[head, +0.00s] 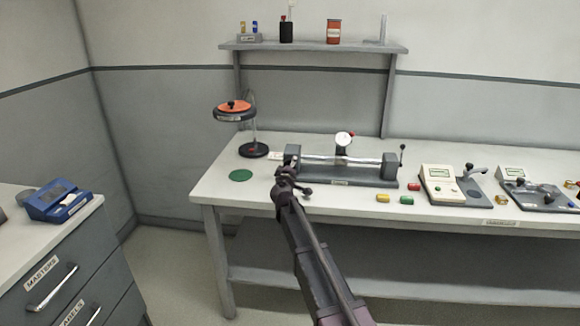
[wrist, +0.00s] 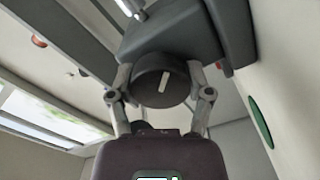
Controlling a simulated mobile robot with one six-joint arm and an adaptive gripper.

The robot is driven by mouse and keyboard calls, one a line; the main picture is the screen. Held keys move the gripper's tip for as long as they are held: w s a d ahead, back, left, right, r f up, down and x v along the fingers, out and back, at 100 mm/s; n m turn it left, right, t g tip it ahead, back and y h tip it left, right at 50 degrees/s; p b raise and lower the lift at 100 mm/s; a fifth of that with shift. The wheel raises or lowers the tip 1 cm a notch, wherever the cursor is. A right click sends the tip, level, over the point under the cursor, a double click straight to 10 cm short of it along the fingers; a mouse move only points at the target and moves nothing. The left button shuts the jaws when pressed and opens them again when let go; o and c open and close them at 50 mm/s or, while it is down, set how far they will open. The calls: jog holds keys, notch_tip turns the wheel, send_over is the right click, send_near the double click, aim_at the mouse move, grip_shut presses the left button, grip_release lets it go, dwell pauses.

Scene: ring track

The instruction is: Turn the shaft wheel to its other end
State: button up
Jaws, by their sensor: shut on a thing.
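The shaft wheel (wrist: 150,72) is a dark round knob with a short white mark on its face, near upright and slightly tilted in the wrist view. My gripper (wrist: 160,84) has one finger on each side of the wheel and is shut on it. The wheel is hidden behind my gripper and arm in the head view.
A green disc (head: 241,175) lies on the table (head: 222,190) left of the bench. A stand with an orange top (head: 234,107) is behind it. Small yellow (head: 383,198) and green (head: 407,200) pieces lie in front right. A cream meter (head: 440,184) stands further right.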

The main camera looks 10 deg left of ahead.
jog(key=o, duration=1.1)
jog(key=shift+a, duration=0.1)
jog(key=shift+o, duration=0.2)
jog(key=shift+s+a, duration=0.2)
jog(key=shift+s, duration=5.8)
